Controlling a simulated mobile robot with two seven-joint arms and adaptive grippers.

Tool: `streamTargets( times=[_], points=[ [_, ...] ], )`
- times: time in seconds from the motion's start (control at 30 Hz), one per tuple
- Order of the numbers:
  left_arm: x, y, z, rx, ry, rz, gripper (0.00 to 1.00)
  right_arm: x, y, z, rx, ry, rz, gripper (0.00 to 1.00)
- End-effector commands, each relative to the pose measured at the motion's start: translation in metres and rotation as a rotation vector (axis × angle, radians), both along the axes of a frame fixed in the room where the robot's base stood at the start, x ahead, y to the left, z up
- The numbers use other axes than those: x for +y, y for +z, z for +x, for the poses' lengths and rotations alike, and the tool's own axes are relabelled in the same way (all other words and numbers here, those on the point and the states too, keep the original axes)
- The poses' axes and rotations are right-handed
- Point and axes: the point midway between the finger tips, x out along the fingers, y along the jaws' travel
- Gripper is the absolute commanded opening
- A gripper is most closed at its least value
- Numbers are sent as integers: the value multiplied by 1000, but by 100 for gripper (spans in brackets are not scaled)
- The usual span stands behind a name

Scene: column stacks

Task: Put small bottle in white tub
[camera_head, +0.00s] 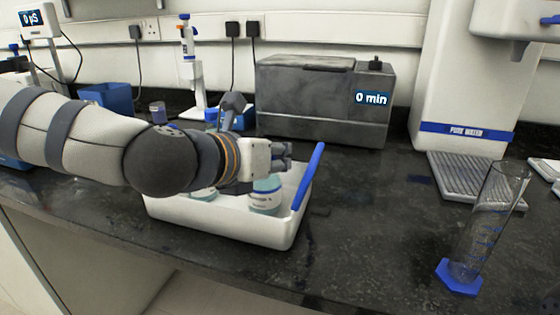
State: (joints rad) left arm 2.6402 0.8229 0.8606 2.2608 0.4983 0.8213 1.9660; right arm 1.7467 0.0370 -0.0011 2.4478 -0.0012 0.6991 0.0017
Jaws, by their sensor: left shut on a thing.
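The white tub (223,221) stands on the dark bench, with a blue handle (308,176) along its right side. My left gripper (284,157) reaches in from the left, over the tub. It is shut on a small bottle (265,196) with pale teal contents and a white label. The bottle is upright inside the tub's outline, and the gripper hides its top. I cannot tell whether its base touches the tub floor. A second similar bottle (204,194) shows partly in the tub below my arm. My right gripper is out of view.
A grey bath (323,105) reading 0 min stands behind the tub. A clear measuring cylinder with a blue base (459,278) stands at the right front, near a water dispenser (463,80). A pipette stand (192,80) is at the back.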

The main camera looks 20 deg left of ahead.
Motion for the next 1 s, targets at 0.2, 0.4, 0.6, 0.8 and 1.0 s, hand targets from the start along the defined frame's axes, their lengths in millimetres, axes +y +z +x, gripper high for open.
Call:
streamTargets(
  times=[0.2, 0.4, 0.6, 0.8, 1.0],
  points=[
    [0, 0, 0, -7, 1, -1, 0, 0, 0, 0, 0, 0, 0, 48],
    [0, -5, 0, -5, 1, -1, 0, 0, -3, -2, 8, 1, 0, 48],
    [0, -4, -1, -5, 1, 0, 36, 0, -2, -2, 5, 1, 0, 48],
    [0, -4, -1, -5, 1, 0, 36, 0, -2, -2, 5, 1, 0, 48],
    [2, 9, -1, -10, 0, -2, 36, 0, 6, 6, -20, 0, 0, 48]
  ],
)
